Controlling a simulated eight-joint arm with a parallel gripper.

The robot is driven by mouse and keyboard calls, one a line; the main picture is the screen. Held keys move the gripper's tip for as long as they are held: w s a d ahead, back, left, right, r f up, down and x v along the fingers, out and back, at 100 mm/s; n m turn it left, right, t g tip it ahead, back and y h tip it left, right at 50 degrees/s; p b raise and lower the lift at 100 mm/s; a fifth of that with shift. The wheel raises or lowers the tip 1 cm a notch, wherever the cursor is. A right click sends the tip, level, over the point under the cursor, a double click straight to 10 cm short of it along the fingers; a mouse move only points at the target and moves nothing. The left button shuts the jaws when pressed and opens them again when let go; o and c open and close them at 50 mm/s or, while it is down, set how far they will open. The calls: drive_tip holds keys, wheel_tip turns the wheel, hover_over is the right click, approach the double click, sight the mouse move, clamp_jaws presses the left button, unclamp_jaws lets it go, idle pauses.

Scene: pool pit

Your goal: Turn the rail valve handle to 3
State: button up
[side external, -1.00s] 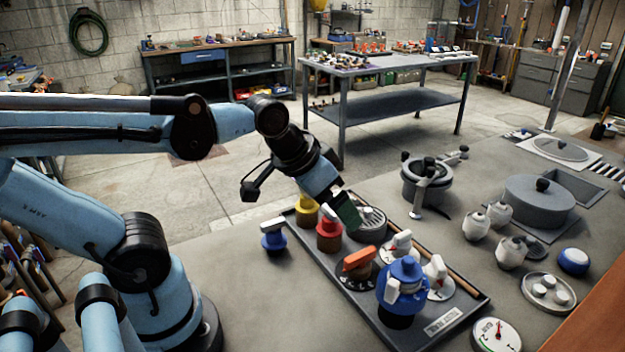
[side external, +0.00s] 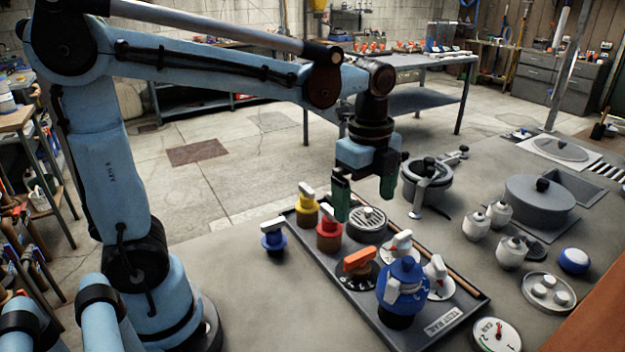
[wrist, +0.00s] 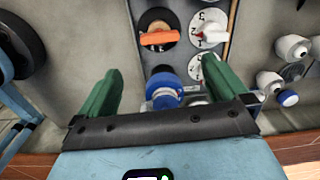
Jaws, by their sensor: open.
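The test rail tray (side external: 463,318) holds several valves; I cannot tell for certain which one is the rail valve. One has an orange bar handle (side external: 358,260) on a dark dial, which also shows in the wrist view (wrist: 160,38). A tall blue valve (side external: 404,272) stands at the near end. My gripper (side external: 364,208) points down above the rail's far half, open and empty. In the wrist view its green fingers (wrist: 160,72) are wide apart, touching no handle.
A red valve (side external: 329,234), a yellow valve (side external: 307,210) and a round grilled piece (side external: 367,223) are on the rail's far end. A blue-based valve (side external: 273,237) stands left of it. White jars (side external: 478,223) and a lidded pot (side external: 540,203) are right. The bench's front left is bare.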

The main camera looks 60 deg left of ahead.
sight(361, 254)
drive_tip(key=shift+m, duration=0.4)
wheel_tip(361, 254, down, 12)
drive_tip(key=shift+w+f, duration=0.1)
drive_tip(key=shift+w, duration=0.05)
idle(0.4)
drive_tip(key=c, duration=1)
